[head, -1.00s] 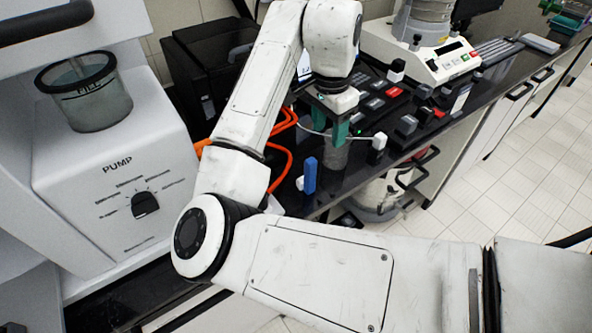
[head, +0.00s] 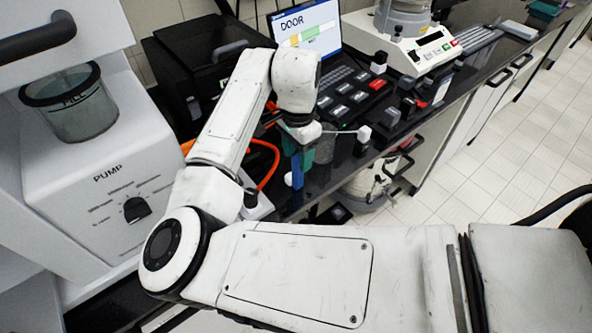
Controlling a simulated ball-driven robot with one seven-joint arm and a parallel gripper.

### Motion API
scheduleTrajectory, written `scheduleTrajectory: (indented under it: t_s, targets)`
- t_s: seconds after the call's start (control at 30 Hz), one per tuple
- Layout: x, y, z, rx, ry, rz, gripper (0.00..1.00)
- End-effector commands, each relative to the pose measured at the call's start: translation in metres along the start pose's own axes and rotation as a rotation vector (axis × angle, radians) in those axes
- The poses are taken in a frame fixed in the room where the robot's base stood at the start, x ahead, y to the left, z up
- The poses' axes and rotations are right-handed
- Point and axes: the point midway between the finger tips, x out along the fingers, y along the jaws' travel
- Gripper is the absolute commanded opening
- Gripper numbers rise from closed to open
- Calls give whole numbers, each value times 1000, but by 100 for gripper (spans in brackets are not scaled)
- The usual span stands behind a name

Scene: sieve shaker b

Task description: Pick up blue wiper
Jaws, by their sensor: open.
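The blue wiper (head: 297,173) stands upright near the front edge of the dark counter. Its upper part is partly covered by my gripper. My gripper (head: 299,158) has green fingers, points down and is open at the top of the wiper, with one finger to each side of it in the picture. I cannot tell whether the fingers touch it.
An orange cable (head: 268,168) lies left of the wiper. A grey cylinder (head: 325,146) stands close behind my gripper on the right. A laptop (head: 307,35) with a "DOOR" screen, several dark blocks and a white scale-like device (head: 420,45) stand further back. The pump machine (head: 110,190) fills the left.

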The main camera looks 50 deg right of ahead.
Motion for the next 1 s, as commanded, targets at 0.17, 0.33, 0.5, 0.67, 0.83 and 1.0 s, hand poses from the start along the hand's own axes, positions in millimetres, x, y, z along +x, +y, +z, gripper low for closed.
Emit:
scheduleTrajectory:
  t_s: [0.17,0.33,0.5,0.67,0.83,1.0]
  targets:
    - [16,0,0,-1,2,1,53]
    - [19,0,0,0,2,-1,53]
    - [19,0,-1,0,1,-1,45]
    - [18,0,-1,0,1,-1,29]
    - [18,0,-1,1,1,-1,13]
    - [18,0,-1,1,1,-1,0]
